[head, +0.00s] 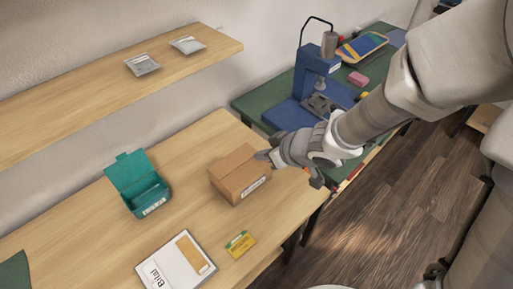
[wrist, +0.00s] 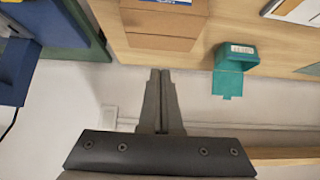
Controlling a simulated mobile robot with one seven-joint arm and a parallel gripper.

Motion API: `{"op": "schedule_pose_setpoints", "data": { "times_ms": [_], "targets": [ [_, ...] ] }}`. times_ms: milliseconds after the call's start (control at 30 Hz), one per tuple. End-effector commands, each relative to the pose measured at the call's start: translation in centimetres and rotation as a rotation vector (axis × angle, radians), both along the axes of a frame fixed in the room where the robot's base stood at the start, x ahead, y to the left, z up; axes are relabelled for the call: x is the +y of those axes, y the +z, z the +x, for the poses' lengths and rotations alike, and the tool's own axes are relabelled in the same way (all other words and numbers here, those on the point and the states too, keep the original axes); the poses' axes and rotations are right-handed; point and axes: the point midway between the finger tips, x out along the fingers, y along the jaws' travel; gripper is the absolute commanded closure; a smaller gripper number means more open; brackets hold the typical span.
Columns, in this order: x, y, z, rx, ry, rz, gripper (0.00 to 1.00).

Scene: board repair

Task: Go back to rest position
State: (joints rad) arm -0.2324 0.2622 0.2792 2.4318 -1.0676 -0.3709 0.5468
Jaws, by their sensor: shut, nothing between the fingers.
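My gripper (head: 264,156) is at the end of my arm, close by the right side of the brown cardboard box (head: 238,181) in the head view. I cannot tell whether it touches the box. In the wrist view my gripper (wrist: 160,74) has its two fingers together with nothing between them. The cardboard box also shows at the top of the wrist view (wrist: 160,22), beyond the fingertips. The box stands closed on the wooden table (head: 95,215).
An open teal box (head: 150,196) stands left of the cardboard box. A white booklet (head: 165,265) and a yellow card (head: 241,244) lie in front. A shelf (head: 90,95) with two silver packets is above. A blue press (head: 312,75) stands on the green bench (head: 255,101) behind.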

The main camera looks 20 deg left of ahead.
Motion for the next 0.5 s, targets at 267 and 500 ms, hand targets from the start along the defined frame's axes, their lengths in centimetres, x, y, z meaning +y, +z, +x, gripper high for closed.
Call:
{"op": "schedule_pose_setpoints", "data": {
  "times_ms": [267, 500],
  "targets": [
    [-0.4, 0.3, -0.1, -0.001, -0.002, 0.000, 1.00],
    [-5.2, 3.8, 3.3, -0.095, -0.176, -0.090, 1.00]
  ]
}}
